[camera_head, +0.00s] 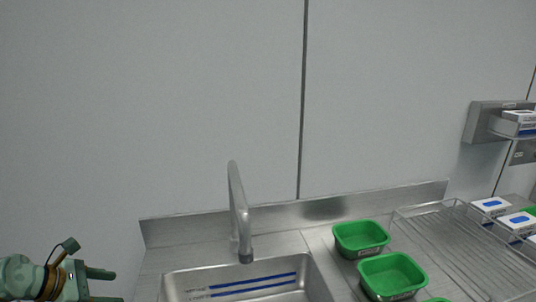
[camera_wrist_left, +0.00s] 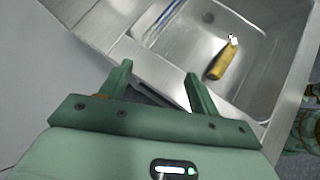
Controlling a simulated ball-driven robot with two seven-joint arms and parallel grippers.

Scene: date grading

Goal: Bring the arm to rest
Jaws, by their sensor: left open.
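My left gripper (camera_head: 104,286) is at the lower left of the head view, left of the steel sink (camera_head: 180,284). In the left wrist view its two green fingers (camera_wrist_left: 160,80) are spread apart with nothing between them. They point toward the sink's rim (camera_wrist_left: 140,50). The gripper looks apart from the sink, though the exact gap cannot be told.
A tap (camera_head: 240,210) rises behind the sink. A yellow-brown item (camera_wrist_left: 220,62) with a white end lies in the basin. Green trays (camera_head: 361,238) (camera_head: 392,274) stand right of the sink, beside a wire rack (camera_head: 455,235) and white boxes (camera_head: 491,206).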

